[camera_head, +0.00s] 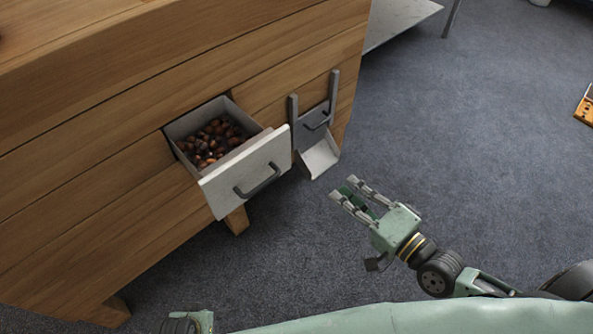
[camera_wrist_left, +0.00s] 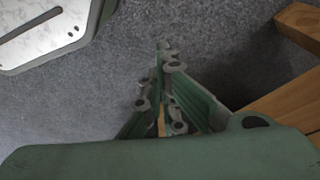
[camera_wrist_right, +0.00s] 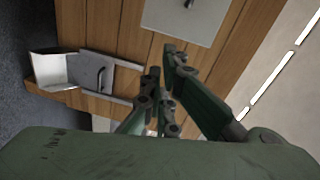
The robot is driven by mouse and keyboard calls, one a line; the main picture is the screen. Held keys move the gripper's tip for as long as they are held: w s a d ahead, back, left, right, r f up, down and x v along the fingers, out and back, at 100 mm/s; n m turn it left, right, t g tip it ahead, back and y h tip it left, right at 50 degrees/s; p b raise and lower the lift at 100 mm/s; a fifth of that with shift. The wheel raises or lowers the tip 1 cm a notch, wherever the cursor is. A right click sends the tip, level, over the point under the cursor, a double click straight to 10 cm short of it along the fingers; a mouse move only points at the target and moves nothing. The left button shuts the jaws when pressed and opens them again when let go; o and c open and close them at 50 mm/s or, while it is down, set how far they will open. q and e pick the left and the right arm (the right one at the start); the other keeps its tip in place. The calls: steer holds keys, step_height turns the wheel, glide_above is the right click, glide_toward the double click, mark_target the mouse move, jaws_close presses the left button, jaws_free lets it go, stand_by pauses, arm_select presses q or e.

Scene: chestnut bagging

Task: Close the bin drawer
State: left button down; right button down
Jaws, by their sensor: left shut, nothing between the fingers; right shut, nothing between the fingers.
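The bin drawer (camera_head: 228,187) stands pulled out of the wooden cabinet, with its pale front and dark handle (camera_head: 258,181) facing the room. Dark brown chestnuts (camera_head: 212,140) lie inside it. My right gripper (camera_head: 347,190) is shut and empty, to the right of the drawer front and apart from it, above the carpet. The pale drawer front also shows at the top of the right wrist view (camera_wrist_right: 167,17). My left gripper (camera_wrist_left: 167,50) is shut and empty in the left wrist view, over carpet near a wooden leg. Its fingers do not show in the head view.
The wooden cabinet (camera_head: 100,170) fills the left. A pale flat surface (camera_head: 395,18) stands behind. Carpet (camera_head: 460,130) is clear on the right, with an orange object (camera_head: 586,105) at the edge.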

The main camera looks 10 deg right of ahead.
step_height(320, 180, up, 2)
steer(key=s+a+r+m+y, duration=0.1)
steer(key=a, duration=0.1)
glide_toward(288, 145)
steer(key=x, duration=0.5)
steer(key=shift+w+a+f, duration=0.1)
steer(key=shift+w+a, duration=0.1)
steer(key=shift+w, duration=0.15)
arm_select(q)
steer(key=shift+w+f, duration=0.15)
steer(key=shift+f, duration=0.2)
arm_select(e)
steer(key=shift+w+a+f, duration=0.1)
steer(key=shift+w+a, duration=0.25)
steer(key=shift+w, duration=0.2)
